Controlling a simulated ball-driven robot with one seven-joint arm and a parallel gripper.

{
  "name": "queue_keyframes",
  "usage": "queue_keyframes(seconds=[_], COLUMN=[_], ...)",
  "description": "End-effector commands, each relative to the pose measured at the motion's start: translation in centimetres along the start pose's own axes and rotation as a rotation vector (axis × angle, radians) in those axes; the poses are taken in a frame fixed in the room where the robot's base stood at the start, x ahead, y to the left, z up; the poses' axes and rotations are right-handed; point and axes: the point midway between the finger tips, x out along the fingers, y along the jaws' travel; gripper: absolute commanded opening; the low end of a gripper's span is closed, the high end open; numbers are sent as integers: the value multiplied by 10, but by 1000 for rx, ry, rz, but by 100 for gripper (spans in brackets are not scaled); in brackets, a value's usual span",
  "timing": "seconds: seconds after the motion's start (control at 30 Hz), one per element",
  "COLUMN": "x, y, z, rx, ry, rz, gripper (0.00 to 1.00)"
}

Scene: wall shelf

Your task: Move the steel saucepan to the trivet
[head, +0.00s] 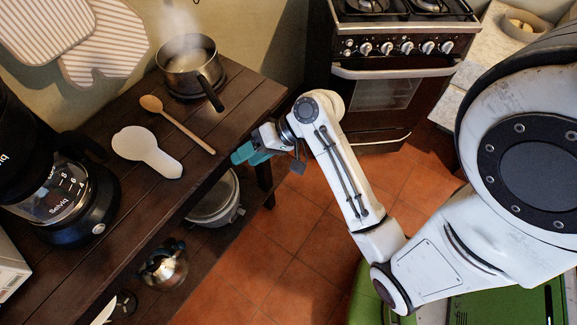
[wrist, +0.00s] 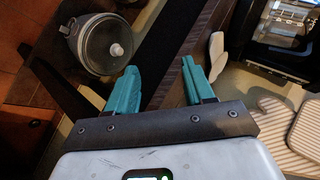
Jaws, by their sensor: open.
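The steel saucepan (head: 188,66) stands upright at the back of the dark wooden shelf in the head view, with steam rising from it. Its dark handle (head: 211,94) points toward the front right. A dark round base (head: 184,95) shows under it; I cannot tell whether this is the trivet. I see no other clear trivet. My gripper (head: 254,150) is open and empty at the shelf's front edge, right of and nearer than the saucepan. Its teal fingers also show apart in the wrist view (wrist: 161,82). The saucepan is not visible there.
A wooden spoon (head: 178,125) and a white spoon rest (head: 147,151) lie on the shelf top (head: 244,92). A coffee maker (head: 65,205) stands at left. A lidded pot (head: 216,199) and kettle (head: 164,265) sit below. A stove (head: 390,90) stands at right, beyond open tiled floor.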

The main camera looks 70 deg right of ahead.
Motion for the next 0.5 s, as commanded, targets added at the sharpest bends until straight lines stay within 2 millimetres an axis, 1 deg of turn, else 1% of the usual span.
queue_keyframes(seconds=[0.03,0.1,0.2,0.3,0.33,0.4,0.5], x=[12,19,17,7,3,-6,-16], y=[5,16,33,47,50,55,60], z=[26,55,89,112,117,125,130], rx=[-68,-167,-320,-469,-510,-593,-674], ry=[-70,-149,-255,-342,-364,-402,-437], rz=[81,200,364,508,547,621,695], gripper=[52,52,52,52,52,52,52])
